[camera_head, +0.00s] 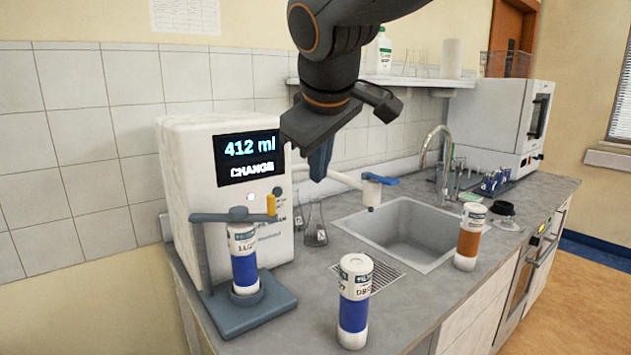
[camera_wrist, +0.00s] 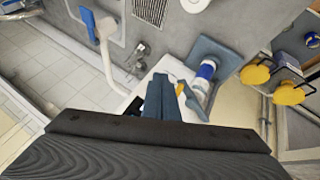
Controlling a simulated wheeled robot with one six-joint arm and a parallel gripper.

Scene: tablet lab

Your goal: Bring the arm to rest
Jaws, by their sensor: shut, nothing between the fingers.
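My gripper (camera_head: 320,165) hangs from the arm in the upper middle of the head view, fingers pointing down. It is in the air in front of the tiled wall, right of the white dispenser (camera_head: 180,170) with the display. The fingers are shut and empty. In the wrist view the gripper (camera_wrist: 166,98) shows close to the dispenser and the blue stand (camera_wrist: 225,60); whether it touches anything there I cannot tell. The display (camera_head: 249,158) reads "412 ml" and "CHANGE".
A blue-banded cartridge (camera_head: 244,270) stands in the stand. Another (camera_head: 354,310) stands at the counter's front. An orange-banded cartridge (camera_head: 469,240) is right of the sink (camera_head: 405,228). A flask (camera_head: 316,230) stands below the gripper. A tap (camera_head: 436,150) rises behind the sink.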

